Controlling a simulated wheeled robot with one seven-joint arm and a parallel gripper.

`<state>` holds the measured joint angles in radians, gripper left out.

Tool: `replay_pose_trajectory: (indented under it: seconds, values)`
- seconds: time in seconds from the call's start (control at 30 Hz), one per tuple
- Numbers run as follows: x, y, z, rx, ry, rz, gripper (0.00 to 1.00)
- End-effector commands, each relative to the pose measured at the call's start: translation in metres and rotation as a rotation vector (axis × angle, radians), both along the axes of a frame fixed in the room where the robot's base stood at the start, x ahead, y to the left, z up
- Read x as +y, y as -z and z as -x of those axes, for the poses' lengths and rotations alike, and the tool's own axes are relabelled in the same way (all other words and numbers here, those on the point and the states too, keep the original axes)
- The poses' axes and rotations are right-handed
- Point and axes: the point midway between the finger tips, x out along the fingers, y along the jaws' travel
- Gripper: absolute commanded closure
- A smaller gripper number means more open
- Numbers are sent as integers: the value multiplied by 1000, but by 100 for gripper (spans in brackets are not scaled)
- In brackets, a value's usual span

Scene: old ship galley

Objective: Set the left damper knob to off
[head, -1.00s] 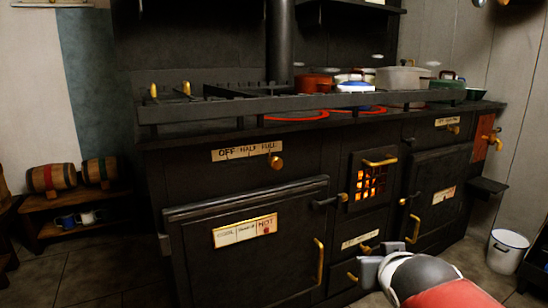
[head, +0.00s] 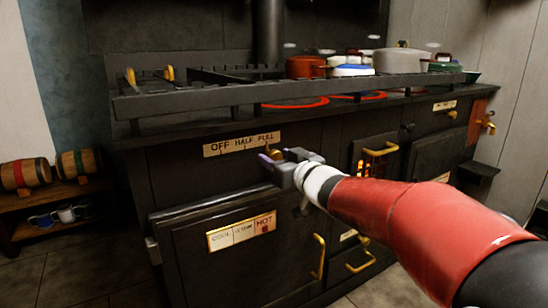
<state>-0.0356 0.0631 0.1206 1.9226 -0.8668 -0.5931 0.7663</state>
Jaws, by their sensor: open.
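The left damper knob (head: 273,153) is a small brass knob on the front of the black stove, partly hidden by my gripper. It sits under the FULL end of the cream label plate (head: 241,143) reading OFF, HALF, FULL. My gripper (head: 280,158) is open at the knob, its fingers around or just in front of it. I cannot tell whether they touch the knob. My red and white arm reaches in from the lower right.
The left oven door (head: 210,262) with its brass handle (head: 318,256) lies below. A rail (head: 200,97) runs along the stove top. A red pot (head: 305,67) and other pots stand behind it. A fire grate (head: 363,165) glows right of my gripper.

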Motion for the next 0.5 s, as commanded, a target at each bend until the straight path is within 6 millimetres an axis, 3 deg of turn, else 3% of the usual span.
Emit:
replay_pose_trajectory:
  seconds: [0.2,0.47,0.5]
  values:
    - [10,0,-15,0,1,0,48]
    - [11,0,-17,-1,2,1,48]
    - [11,0,-16,-1,2,1,52]
